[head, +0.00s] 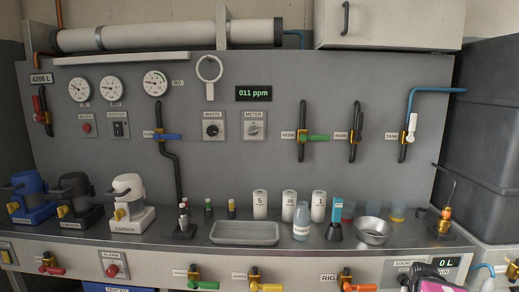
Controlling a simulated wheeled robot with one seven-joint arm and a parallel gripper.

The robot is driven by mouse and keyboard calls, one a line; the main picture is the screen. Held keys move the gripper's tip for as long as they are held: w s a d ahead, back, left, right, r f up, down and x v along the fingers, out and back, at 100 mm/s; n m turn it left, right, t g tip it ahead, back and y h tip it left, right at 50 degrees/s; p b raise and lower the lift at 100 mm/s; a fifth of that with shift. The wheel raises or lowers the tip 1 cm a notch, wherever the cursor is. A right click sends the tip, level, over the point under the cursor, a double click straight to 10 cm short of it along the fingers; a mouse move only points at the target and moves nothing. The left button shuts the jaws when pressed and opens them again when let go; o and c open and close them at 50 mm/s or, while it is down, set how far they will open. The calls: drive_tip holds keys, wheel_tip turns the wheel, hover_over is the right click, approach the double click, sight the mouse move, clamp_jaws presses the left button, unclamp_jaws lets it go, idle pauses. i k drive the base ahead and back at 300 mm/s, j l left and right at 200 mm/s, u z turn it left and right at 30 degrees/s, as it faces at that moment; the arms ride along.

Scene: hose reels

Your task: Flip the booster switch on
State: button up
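The booster switch (118,129) is a small dark switch on a light plate under a label on the grey wall panel, in the left part of the head view. It sits right of a plate with a red button (87,128) and below the round gauges. The switch is too small to tell which way it is set. Nothing covers it.
A blue-handled valve (166,136) and dark pipe are right of the switch. Below, the counter holds blue, black and white pumps (128,202), small bottles, a grey tray (244,233) and several containers.

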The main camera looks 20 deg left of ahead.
sight(118, 129)
drive_tip(key=k+j+u, duration=0.1)
drive_tip(key=u, duration=0.9)
drive_tip(key=l+u, duration=0.1)
drive_tip(key=u, duration=0.4)
drive_tip(key=l+u, duration=0.1)
drive_tip(key=u, duration=0.8)
drive_tip(key=i+j+z, duration=0.1)
drive_tip(key=j+z, duration=0.35)
drive_tip(key=i+j, duration=0.05)
